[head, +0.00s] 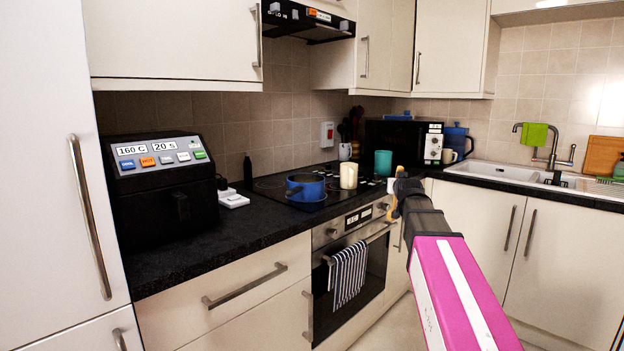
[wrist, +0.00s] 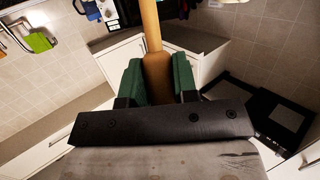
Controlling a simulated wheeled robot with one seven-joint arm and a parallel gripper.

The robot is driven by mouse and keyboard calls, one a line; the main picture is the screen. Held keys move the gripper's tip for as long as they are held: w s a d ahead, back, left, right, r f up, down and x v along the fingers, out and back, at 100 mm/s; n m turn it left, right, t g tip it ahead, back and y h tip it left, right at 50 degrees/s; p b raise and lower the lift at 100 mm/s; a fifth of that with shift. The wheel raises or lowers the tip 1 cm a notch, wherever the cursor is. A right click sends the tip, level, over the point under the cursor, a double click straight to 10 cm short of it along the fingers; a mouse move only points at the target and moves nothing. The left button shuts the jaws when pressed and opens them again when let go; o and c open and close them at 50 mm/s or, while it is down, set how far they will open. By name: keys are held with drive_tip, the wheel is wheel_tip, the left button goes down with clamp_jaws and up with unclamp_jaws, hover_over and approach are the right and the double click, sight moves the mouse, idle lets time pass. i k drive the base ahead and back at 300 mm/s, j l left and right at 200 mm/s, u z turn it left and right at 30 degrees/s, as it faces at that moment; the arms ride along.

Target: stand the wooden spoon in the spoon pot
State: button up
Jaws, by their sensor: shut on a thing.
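My gripper (wrist: 157,78) is shut on the wooden spoon (wrist: 152,28). In the wrist view its green fingers press both sides of the tan handle, which runs up out of the picture. In the head view my gripper (head: 401,190) is in front of the counter, right of the hob, with a little of the spoon (head: 399,171) showing above it. A cream pot (head: 348,176) and a teal pot (head: 383,163) stand upright behind, to its left. I cannot tell for certain which is the spoon pot. The spoon is outside both.
A blue pan (head: 305,187) sits on the hob (head: 270,184). Dark utensils (head: 355,124) stand in the back corner beside a microwave (head: 392,140). A black fryer (head: 164,190) is at the left. A striped towel (head: 349,274) hangs on the oven. The sink (head: 500,172) is at the right.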

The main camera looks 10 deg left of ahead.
sight(388, 174)
drive_tip(key=i+l, duration=0.25)
drive_tip(key=l, duration=0.15)
drive_tip(key=i+l+u, duration=0.1)
drive_tip(key=i+l, duration=0.15)
drive_tip(key=l, duration=0.15)
drive_tip(key=i+l, duration=0.25)
drive_tip(key=l, duration=0.15)
drive_tip(key=i+l+u, duration=0.1)
drive_tip(key=i+l, duration=0.15)
drive_tip(key=l, duration=0.15)
